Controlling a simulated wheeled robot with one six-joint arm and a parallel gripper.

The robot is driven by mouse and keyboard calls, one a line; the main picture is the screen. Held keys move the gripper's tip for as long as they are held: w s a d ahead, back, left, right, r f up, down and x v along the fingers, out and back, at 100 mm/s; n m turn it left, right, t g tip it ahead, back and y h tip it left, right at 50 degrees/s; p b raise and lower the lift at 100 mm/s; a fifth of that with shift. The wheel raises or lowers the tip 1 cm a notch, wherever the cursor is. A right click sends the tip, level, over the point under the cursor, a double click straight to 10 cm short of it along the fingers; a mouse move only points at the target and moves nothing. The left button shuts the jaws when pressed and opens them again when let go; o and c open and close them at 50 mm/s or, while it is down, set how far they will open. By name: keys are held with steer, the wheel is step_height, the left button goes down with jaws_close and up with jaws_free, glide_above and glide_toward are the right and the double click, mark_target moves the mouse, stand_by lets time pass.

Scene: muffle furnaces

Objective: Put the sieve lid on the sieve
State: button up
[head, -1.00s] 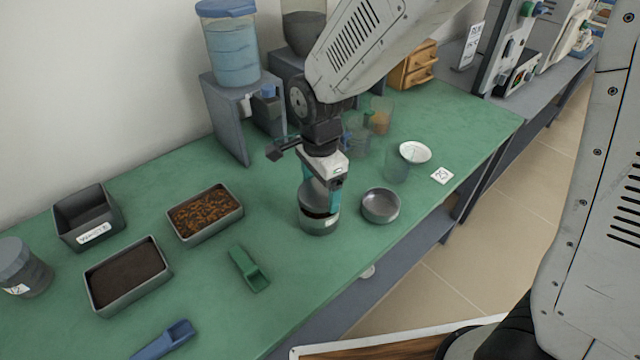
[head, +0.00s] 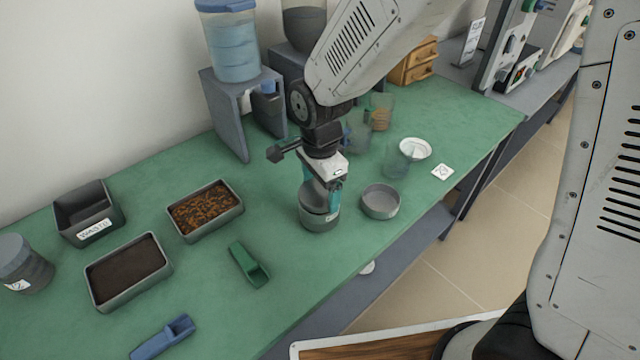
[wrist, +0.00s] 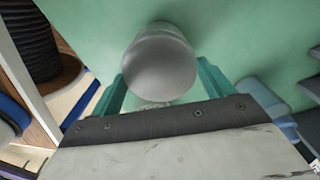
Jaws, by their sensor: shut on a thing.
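The sieve (head: 319,222), a short grey metal cylinder, stands upright on the green bench below my gripper (head: 321,190). My gripper points down, and its teal fingers are shut on the round grey sieve lid (head: 318,201). The lid is at the top of the sieve, with little or no gap showing; I cannot tell whether it is fully seated. In the wrist view, the lid (wrist: 160,68) shows as a smooth grey disc between the two teal fingers, hiding most of the sieve beneath it.
A shallow grey round pan (head: 380,203) stands close right of the sieve. A green scoop (head: 248,265) and a tray of brown material (head: 205,212) lie left. Clear beakers (head: 397,160) and a white dish (head: 415,148) stand behind right.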

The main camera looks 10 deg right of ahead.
steer(key=shift+f, duration=0.2)
steer(key=o, duration=1)
steer(key=shift+c, duration=0.2)
steer(key=shift+r, duration=3.5)
